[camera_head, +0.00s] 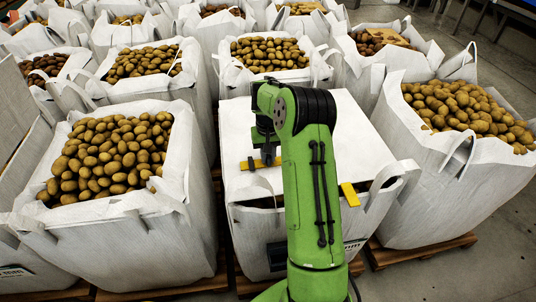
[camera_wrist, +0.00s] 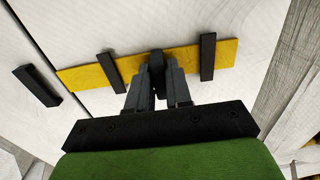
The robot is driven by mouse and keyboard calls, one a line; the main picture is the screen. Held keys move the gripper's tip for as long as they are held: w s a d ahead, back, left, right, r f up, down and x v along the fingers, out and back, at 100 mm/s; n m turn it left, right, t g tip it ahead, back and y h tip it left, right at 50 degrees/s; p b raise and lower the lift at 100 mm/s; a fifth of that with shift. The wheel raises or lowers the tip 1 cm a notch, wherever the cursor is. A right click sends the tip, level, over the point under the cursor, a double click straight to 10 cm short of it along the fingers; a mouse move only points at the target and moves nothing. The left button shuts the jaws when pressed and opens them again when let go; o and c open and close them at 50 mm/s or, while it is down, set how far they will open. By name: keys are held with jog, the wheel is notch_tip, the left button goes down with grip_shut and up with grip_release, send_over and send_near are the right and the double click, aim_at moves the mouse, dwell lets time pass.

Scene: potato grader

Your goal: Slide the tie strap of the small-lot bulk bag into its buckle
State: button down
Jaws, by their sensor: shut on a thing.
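The small-lot bulk bag (camera_head: 340,135) stands in the middle of the head view, with a flat white top. A yellow strap (camera_wrist: 130,65) lies across the white top in the wrist view; part of it also shows in the head view (camera_head: 248,164). My gripper (camera_wrist: 157,82) is shut on a dark upright tab (camera_wrist: 156,62) at the strap's middle. Dark bars cross the strap left (camera_wrist: 110,73) and right (camera_wrist: 207,57) of the tab. Another dark bar (camera_wrist: 37,86) lies just beyond the strap's left end, apart from it. I cannot tell which bars form the buckle.
A second yellow piece (camera_head: 350,194) lies at the bag's right front edge. Open bags full of potatoes stand close on the left (camera_head: 90,235) and right (camera_head: 425,160), with more behind. White loops stand up from the bag corners. Grey floor shows at the right.

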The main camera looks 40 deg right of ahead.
jog(key=s+d, duration=0.1)
jog(key=d, duration=0.1)
jog(key=s+d+p, duration=0.1)
jog(key=d, duration=0.1)
jog(key=s+d+p, duration=0.1)
jog(key=d, duration=0.1)
jog(key=shift+s+d, duration=0.1)
jog(key=shift+d, duration=0.2)
jog(key=c, duration=1.1)
grip_release()
jog(key=shift+d, duration=0.15)
jog(key=shift+r, duration=0.1)
notch_tip(320, 180, up, 16)
jog(key=p, duration=0.4)
jog(key=shift+f, duration=0.2)
